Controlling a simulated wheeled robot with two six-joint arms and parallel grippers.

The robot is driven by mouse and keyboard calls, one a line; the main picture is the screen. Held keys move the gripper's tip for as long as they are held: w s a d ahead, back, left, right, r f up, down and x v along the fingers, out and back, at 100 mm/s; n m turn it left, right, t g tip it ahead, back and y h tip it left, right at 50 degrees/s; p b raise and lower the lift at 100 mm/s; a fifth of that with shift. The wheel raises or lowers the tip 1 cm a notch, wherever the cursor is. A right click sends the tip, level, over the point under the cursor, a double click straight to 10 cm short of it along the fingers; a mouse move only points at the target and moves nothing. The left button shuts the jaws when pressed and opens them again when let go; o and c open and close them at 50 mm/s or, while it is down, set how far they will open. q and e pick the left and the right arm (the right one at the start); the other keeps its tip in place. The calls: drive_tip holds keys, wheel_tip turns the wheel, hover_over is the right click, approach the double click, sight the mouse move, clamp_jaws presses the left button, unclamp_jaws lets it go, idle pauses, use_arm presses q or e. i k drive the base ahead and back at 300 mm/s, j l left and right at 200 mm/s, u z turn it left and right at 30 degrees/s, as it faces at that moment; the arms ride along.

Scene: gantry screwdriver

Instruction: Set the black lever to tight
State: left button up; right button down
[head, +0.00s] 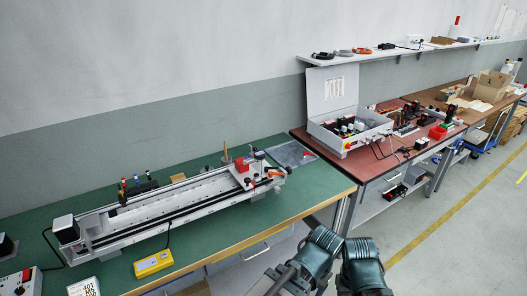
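A long grey linear gantry (170,205) lies on the green workbench (305,195). Its right end carries a cluster of small parts, with a red block (241,164) and orange-red pieces (276,173) among dark ones. The black lever is too small to pick out surely among these dark parts, and its setting cannot be read. Two dark teal parts of my own arms (315,252) show at the bottom, to the right of the bench front. I see no gripper fingertips.
A yellow box (153,263) and a white box (84,287) sit in front of the gantry. Small bottles (136,180) stand behind it. A red-brown bench (370,166) with an open grey case (335,95) stands to the right.

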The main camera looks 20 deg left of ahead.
sight(266, 169)
drive_tip(key=i+j+u, duration=0.15)
drive_tip(key=i+u, duration=0.25)
drive_tip(key=i+j+u, duration=0.1)
drive_tip(key=u, duration=0.25)
drive_tip(key=i, duration=0.1)
